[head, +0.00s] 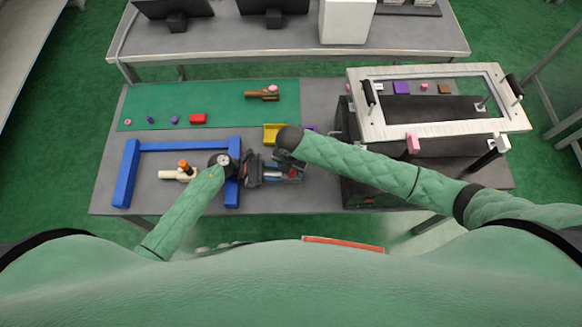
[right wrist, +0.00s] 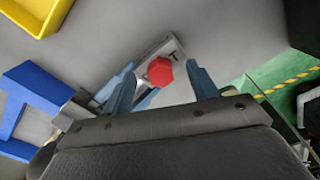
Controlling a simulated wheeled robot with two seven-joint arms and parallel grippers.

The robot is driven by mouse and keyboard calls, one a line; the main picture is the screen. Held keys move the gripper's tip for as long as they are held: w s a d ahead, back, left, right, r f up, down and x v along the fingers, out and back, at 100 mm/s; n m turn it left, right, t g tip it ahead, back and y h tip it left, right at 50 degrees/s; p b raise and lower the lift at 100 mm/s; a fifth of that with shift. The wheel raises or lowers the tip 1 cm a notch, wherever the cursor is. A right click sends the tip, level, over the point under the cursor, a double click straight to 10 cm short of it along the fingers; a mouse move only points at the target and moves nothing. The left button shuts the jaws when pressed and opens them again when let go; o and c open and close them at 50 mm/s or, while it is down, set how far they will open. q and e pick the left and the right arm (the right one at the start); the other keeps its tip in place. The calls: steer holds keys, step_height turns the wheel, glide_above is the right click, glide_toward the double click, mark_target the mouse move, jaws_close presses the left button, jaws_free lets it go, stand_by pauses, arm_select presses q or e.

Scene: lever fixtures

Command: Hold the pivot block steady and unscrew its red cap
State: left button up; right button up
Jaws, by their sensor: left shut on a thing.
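The red cap (right wrist: 160,72) shows in the right wrist view as a red faceted knob on top of the pale grey pivot block (right wrist: 168,46). My right gripper (right wrist: 162,80) is open, one finger on each side of the cap, with a gap on both sides. In the head view the right gripper (head: 286,166) is over the block's place on the table and hides most of it. My left gripper (head: 254,170) reaches in from the left, close beside the right one, shut on the pivot block. Its contact with the block is mostly hidden.
A blue frame (head: 190,146) stands at the left, with an orange-topped beige piece (head: 180,172) inside it. A yellow bin (head: 272,135) is just behind the grippers. A green mat (head: 220,98) holds small parts. A white-framed fixture (head: 440,130) fills the right.

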steer(key=shift+r, duration=0.1)
steer(key=shift+r, duration=1.4)
steer(key=m, duration=0.6)
steer(key=shift+s, duration=0.1)
steer(key=m, duration=0.5)
steer(key=shift+m, duration=0.4)
steer(key=m, duration=1.1)
steer(key=shift+f, duration=0.15)
